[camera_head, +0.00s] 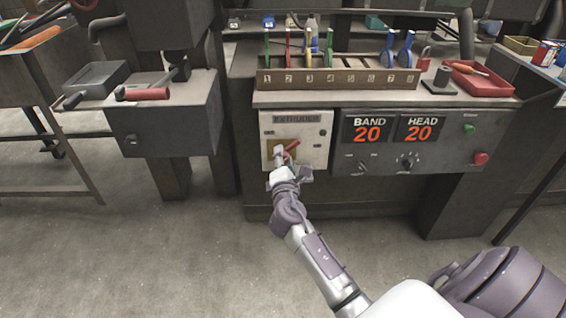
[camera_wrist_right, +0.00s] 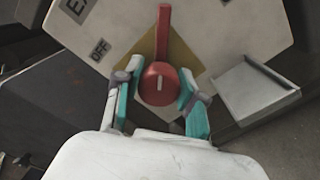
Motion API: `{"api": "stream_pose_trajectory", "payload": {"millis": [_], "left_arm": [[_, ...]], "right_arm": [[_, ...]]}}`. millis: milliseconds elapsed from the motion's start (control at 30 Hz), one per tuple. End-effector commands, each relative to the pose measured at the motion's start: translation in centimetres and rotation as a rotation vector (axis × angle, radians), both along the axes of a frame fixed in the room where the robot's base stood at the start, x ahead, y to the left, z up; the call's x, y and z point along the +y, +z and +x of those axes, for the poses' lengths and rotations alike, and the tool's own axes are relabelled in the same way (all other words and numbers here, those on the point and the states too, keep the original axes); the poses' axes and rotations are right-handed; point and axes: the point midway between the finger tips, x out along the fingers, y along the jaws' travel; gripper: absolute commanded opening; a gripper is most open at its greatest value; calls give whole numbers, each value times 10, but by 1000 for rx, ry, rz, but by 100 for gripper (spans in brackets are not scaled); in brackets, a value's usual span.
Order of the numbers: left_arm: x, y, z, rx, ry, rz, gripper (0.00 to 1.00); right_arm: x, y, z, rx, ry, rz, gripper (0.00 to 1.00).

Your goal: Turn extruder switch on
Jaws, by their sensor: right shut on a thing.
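The extruder switch is a red rotary knob with a long red handle (camera_head: 292,146) on a pale panel (camera_head: 313,130) labelled EXTRUDER. In the right wrist view the round red hub (camera_wrist_right: 159,84) sits on a yellow diamond plate (camera_wrist_right: 150,45). The handle points up in that view, away from the OFF label (camera_wrist_right: 99,49). In the head view it slants up to the right. My right gripper (camera_head: 280,158) is at the panel, its teal-padded fingers (camera_wrist_right: 156,98) on both sides of the red hub, shut on it. My left gripper is not in view.
Right of the switch is a control panel (camera_head: 385,158) with BAND 20 and HEAD 20 displays, dials, a green button and a red button (camera_head: 480,158). Above stands a numbered rack (camera_head: 335,78) with tools. A grey ledge (camera_wrist_right: 255,90) juts out beside the switch in the wrist view.

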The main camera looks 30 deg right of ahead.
Motion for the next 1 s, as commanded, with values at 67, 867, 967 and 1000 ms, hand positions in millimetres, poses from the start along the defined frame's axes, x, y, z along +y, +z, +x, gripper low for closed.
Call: {"api": "stream_pose_trajectory", "payload": {"millis": [67,867,967,1000], "left_arm": [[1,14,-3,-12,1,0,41],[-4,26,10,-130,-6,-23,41],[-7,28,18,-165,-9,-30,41],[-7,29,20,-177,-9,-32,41]], "right_arm": [[0,-4,0,-39,-1,67,5],[0,-5,-1,-359,-2,593,5],[0,-5,-1,-375,-2,619,5],[0,-4,-1,-380,-2,627,5]]}}
